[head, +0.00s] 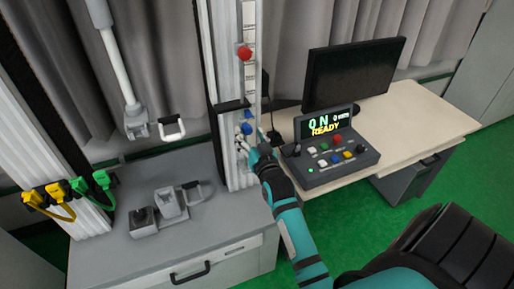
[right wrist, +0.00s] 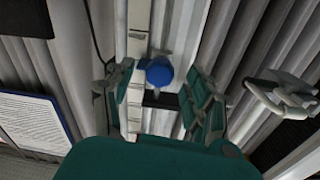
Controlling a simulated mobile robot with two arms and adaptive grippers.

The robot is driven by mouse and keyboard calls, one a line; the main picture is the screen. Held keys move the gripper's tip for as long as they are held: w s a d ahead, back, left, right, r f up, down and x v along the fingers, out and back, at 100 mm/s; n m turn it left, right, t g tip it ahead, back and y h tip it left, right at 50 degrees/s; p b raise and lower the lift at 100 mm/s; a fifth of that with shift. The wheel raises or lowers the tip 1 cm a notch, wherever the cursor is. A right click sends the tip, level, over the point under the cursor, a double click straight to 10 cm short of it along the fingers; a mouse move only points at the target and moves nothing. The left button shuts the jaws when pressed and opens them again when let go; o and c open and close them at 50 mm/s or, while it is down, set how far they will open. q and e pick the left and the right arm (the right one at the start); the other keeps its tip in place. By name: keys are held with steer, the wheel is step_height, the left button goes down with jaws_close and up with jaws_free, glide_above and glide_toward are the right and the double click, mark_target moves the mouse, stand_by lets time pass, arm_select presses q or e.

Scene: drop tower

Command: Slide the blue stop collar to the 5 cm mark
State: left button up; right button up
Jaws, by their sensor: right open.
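The blue stop collar (head: 247,128) sits low on the tower's white marked scale strip (head: 249,84). Its round blue knob (right wrist: 159,74) also shows in the right wrist view, between my fingers. My right gripper (head: 252,144) is at the collar, just below and beside it in the head view. Its fingers are open, one on each side of the knob, with a visible gap to each finger in the right wrist view. The marks on the scale are too small to read. My left gripper is not in view.
A red knob (head: 244,53) sits higher on the same tower. The control box (head: 336,160) reads READY on the desk to the right, before a dark monitor (head: 353,72). A grey cabinet (head: 150,255) with metal fixtures stands left.

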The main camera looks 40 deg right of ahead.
steer(key=v, duration=0.8)
steer(key=shift+s, duration=0.3)
steer(key=shift+a, duration=0.1)
steer(key=s+a+f+n+g+y+b, duration=0.1)
steer(key=s+a+f+g+y, duration=0.2)
steer(key=f, duration=1)
steer(key=s+a+f+n+g, duration=0.2)
steer(key=s+a+f, duration=0.15)
steer(key=f, duration=0.85)
steer(key=s+a+f+n+g+y+b, duration=0.1)
steer(key=s+a+f+g+y, duration=0.3)
steer(key=f, duration=0.9)
steer(key=s+a+f+n+g+h+b, duration=0.1)
steer(key=s+a+f+n+g+h, duration=0.15)
steer(key=s+f, duration=1)
steer(key=s+d+f+g, duration=0.1)
steer(key=s+f, duration=0.3)
steer(key=s, duration=0.5)
steer(key=s+d+f+n+g+b, duration=0.1)
steer(key=s+f+g, duration=0.3)
steer(key=s, duration=0.5)
steer(key=shift+s+f, duration=0.3)
steer(key=shift+s, duration=0.05)
steer(key=shift+y, duration=0.25)
